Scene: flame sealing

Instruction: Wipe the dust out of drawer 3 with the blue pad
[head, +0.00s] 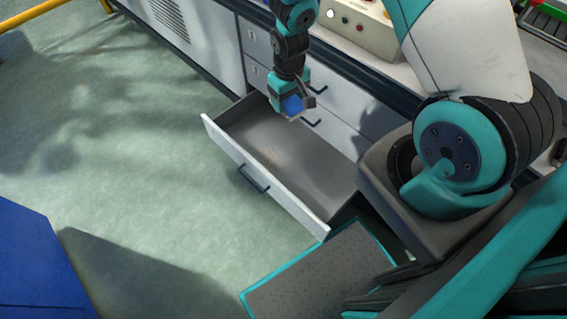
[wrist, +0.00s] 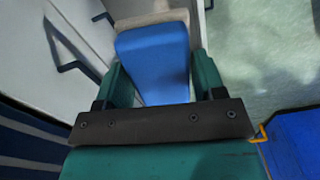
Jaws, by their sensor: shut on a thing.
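Drawer 3, the open drawer with a white front (head: 265,178) and a bare grey floor (head: 310,165), is pulled out from the cabinet. My gripper (head: 299,106) is above the back part of the drawer, shut on the blue pad (head: 291,104). In the wrist view the blue pad (wrist: 154,62) sits between the two teal fingers of my gripper (wrist: 160,85). I cannot tell from these views how far the pad is above the drawer floor.
The closed drawer fronts and handles (head: 318,88) of the cabinet stand right behind my gripper. A control box with buttons (head: 350,25) is on the worktop. A blue object (head: 35,265) stands at lower left. The green floor at left is clear.

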